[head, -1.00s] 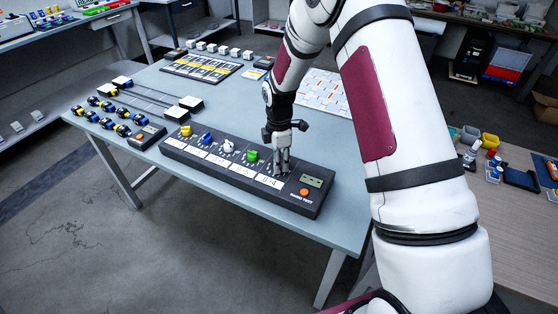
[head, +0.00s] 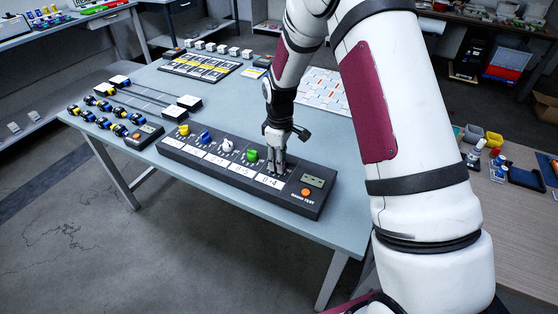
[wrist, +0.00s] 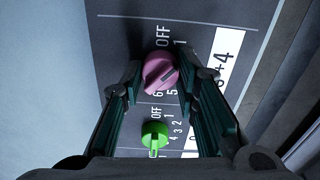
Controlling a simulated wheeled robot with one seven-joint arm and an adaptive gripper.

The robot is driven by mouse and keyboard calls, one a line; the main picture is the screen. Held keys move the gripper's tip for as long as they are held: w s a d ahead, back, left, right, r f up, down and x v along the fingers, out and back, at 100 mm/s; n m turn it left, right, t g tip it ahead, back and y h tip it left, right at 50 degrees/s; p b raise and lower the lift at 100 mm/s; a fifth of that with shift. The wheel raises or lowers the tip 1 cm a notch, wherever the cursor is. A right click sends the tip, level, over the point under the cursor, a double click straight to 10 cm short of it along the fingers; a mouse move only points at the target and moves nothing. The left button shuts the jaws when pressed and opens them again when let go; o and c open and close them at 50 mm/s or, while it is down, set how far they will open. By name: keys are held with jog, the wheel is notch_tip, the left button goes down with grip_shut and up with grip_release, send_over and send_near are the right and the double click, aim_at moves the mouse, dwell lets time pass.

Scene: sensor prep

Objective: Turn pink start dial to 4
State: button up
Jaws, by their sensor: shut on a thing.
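The pink dial (wrist: 160,72) sits on the dark control panel (head: 322,203), at the right end of its row of dials. In the wrist view it lies between the tips of my gripper (wrist: 156,82), which is shut on it. The dial's dark pointer line is tilted toward the upper right of the wrist view. "OFF", 1, 5 and 6 show around it; the other marks are hidden by the dial or fingers. In the head view my gripper (head: 275,168) points down onto the panel and hides the pink dial.
The green dial (wrist: 155,137) is right beside the pink one, also seen in the head view (head: 252,155). White (head: 227,145), blue (head: 205,136) and yellow (head: 183,130) dials stand further left. An orange button (head: 305,192) and a small display (head: 313,181) are at the panel's right end.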

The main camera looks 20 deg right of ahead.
jog(key=m, duration=0.3)
jog(key=shift+m+b, duration=0.35)
jog(key=shift+m, duration=0.05)
jog(key=m, duration=0.4)
jog(key=shift+b, duration=0.3)
jog(key=m, duration=0.4)
jog(key=shift+m, duration=1.8)
jog(key=o, duration=1.2)
jog(key=shift+c, duration=0.2)
jog(key=shift+r, duration=0.1)
